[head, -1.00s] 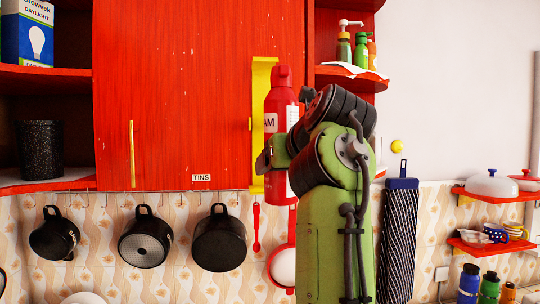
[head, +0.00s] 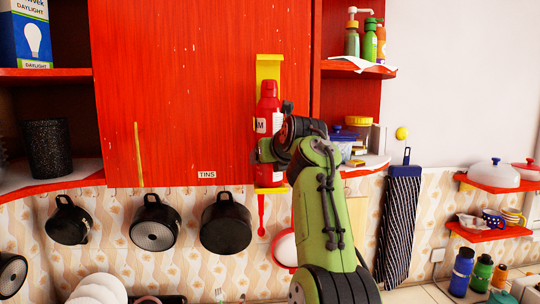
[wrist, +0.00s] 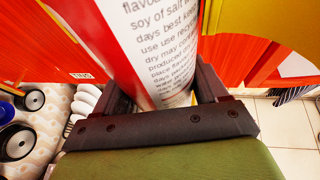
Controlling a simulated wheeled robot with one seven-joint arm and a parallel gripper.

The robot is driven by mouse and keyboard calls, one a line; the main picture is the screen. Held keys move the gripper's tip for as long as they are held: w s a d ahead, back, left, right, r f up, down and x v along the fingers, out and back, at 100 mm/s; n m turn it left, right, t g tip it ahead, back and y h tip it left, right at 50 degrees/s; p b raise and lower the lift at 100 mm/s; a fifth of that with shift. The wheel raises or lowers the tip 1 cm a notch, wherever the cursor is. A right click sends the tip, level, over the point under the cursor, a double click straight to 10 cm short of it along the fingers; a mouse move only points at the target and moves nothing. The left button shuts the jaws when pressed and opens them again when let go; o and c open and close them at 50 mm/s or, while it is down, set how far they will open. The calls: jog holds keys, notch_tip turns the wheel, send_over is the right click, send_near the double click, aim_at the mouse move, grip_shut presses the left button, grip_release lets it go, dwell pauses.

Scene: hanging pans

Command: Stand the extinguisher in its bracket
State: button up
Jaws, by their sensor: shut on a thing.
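The extinguisher is a red bottle (head: 268,98) with a white label, upright in front of the yellow bracket (head: 268,67) on the red cabinet front. The bracket's back plate shows above the bottle and a yellow strip shows below it. My gripper (head: 266,152) is shut around the bottle's lower half. In the wrist view the labelled red body (wrist: 165,45) stands between my two dark fingers, with the yellow bracket (wrist: 245,30) close on its right. I cannot tell whether the bottle's base touches the bracket, as my gripper and wrist hide part of it.
Black pans (head: 226,222) hang below the cabinet. A red ladle (head: 262,214) hangs just under the bracket. An open shelf (head: 352,70) with bottles and a lower shelf with tubs lie right of the bracket, close to my arm. The striped cloth (head: 400,222) hangs further right.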

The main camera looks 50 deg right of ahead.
jog(key=shift+w, duration=0.1)
jog(key=shift+f, duration=0.1)
jog(key=shift+f+b, duration=0.15)
jog(key=shift+b, duration=0.15)
jog(key=o, duration=1.4)
jog(key=shift+c, duration=0.2)
jog(key=b+v, duration=0.2)
jog(key=v, duration=1)
jog(key=shift+r, duration=0.2)
